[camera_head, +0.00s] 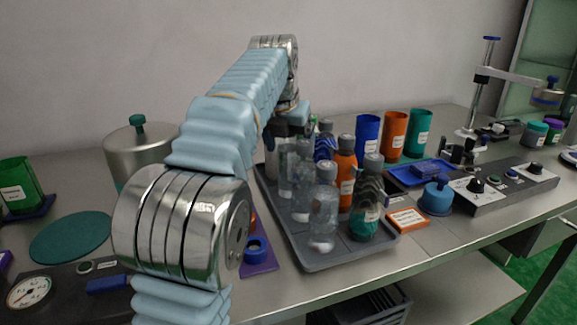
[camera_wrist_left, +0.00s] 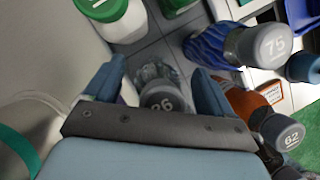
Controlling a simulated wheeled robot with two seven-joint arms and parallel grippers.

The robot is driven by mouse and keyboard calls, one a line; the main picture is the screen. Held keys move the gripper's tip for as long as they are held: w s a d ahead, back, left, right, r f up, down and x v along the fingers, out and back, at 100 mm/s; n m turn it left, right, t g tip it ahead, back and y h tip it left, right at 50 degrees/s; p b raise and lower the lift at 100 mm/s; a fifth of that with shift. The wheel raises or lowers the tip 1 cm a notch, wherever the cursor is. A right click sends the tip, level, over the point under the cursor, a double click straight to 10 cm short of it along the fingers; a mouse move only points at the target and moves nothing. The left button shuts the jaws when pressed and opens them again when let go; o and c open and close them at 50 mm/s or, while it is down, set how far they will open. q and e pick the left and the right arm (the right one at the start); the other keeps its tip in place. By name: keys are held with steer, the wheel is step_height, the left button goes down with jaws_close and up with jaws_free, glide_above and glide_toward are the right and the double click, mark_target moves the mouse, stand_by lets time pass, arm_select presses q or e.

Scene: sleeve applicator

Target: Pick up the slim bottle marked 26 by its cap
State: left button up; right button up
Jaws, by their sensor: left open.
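The slim bottle marked 26 (camera_wrist_left: 160,98) shows in the left wrist view as a grey cap with a clear body beyond it. My left gripper (camera_wrist_left: 158,72) is open, with one blue finger on each side of this cap; whether they touch it I cannot tell. In the head view my left gripper (camera_head: 290,128) points down over the back part of the grey tray (camera_head: 330,261), above clear bottles. There it hides the cap, and I cannot tell for sure which clear bottle is 26. My right gripper is not in view.
Close by stand a blue bottle capped 75 (camera_wrist_left: 268,45) and an orange bottle capped 62 (camera_wrist_left: 282,132). Blue, orange and teal cups (camera_head: 394,134) stand behind the tray. A metal pot (camera_head: 135,150) is at left.

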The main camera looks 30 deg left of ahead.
arm_select(q)
steer(key=c, duration=1.6)
jaws_close()
steer(key=shift+r, duration=0.2)
